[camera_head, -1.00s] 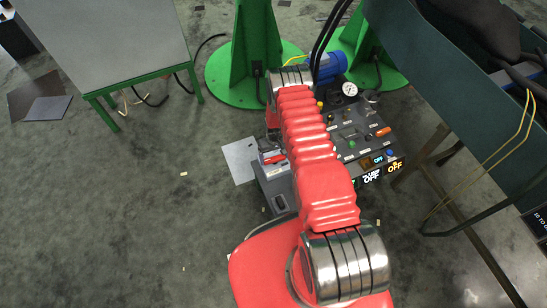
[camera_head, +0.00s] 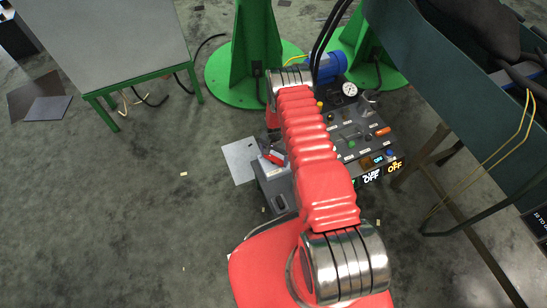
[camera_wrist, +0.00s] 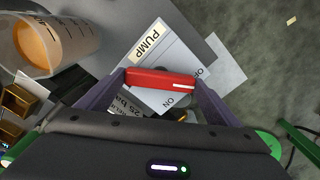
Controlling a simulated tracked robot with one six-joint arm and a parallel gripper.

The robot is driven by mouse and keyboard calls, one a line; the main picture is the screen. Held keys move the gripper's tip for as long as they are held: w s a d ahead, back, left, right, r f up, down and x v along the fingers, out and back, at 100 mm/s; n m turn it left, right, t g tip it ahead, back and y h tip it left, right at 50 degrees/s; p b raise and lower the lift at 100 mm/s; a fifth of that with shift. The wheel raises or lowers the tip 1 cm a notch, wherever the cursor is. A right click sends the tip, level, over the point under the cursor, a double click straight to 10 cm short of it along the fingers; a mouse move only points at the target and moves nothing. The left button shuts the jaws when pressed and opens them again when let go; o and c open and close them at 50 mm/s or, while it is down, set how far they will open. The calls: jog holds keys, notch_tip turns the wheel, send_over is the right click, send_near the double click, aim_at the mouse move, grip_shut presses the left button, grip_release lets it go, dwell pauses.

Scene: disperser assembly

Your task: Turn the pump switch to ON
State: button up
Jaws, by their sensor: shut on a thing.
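The pump switch is a red bar handle (camera_wrist: 158,78) on a light plate (camera_wrist: 172,55) labelled PUMP in the wrist view. The white mark at the handle's right end points between the printed OFF and ON. My gripper (camera_wrist: 160,82) has a finger at each end of the handle and is shut on it. In the head view the red handle (camera_head: 276,158) sits tilted on top of a grey box (camera_head: 277,185). My arm hides most of the gripper there. A display (camera_head: 371,177) on the panel front reads OFF in white.
A control panel (camera_head: 352,143) with knobs, a gauge and another OFF display (camera_head: 394,167) stands right of the box. A beaker with orange liquid (camera_wrist: 36,42) is close at the upper left in the wrist view. Open floor (camera_head: 130,220) lies to the left.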

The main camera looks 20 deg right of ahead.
aim_at(274, 158)
jog(key=m, duration=0.7)
jog(key=shift+a, duration=0.1)
dwell(0.5)
jog(key=o, duration=0.9)
jog(key=shift+r, duration=6.85)
